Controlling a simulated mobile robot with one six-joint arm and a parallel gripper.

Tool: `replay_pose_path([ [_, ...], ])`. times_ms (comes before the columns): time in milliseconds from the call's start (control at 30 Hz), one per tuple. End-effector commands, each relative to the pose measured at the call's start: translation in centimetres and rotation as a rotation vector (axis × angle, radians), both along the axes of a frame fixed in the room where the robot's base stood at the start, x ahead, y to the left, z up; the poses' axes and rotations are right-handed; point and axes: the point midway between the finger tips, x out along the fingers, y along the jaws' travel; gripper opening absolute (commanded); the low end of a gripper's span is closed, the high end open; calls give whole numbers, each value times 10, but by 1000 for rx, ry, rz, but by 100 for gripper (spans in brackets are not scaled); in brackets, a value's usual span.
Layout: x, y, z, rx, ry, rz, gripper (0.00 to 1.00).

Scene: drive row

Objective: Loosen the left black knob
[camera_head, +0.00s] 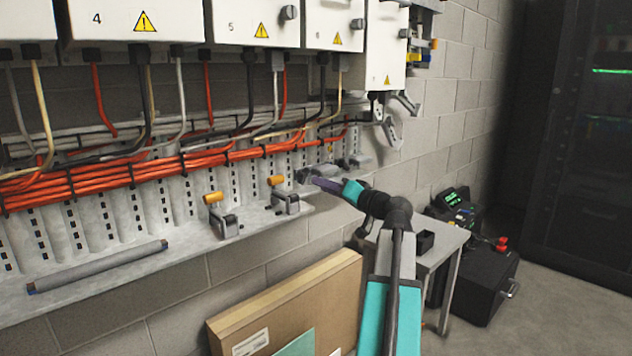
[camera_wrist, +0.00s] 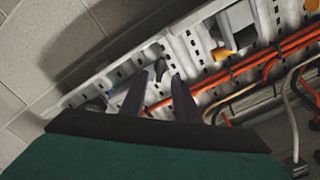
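My gripper (camera_head: 316,183) is at the right part of the grey slotted ledge, right of two orange-handled clamps. In the wrist view its two dark fingers (camera_wrist: 161,78) are apart, with the slotted metal between and beyond them. A small dark part (camera_wrist: 159,68) shows near the fingertips; I cannot tell whether it is a knob or whether it is touched. In the head view, dark round knobs stick out of the white boxes: one on box 5 (camera_head: 289,13), one on box 6 (camera_head: 357,24), and one further right (camera_head: 405,33). My gripper is well below them.
The left clamp (camera_head: 228,226) and right clamp (camera_head: 286,201) stand on the ledge. A grey bar (camera_head: 98,266) lies at its left. Orange cables (camera_head: 120,172) run above. A cardboard box (camera_head: 287,303), small table (camera_head: 452,239) and black case (camera_head: 484,283) stand below and right.

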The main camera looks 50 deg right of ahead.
Motion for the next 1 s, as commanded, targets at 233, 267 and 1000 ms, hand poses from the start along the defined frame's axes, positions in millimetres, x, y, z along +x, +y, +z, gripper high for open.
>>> replay_pose_path([
  [233, -41, 4, 1, 0, 0, -3, 29],
  [267, -44, 4, 1, 1, 0, -2, 29],
  [1000, -63, 5, 0, 0, 0, 0, 29],
])
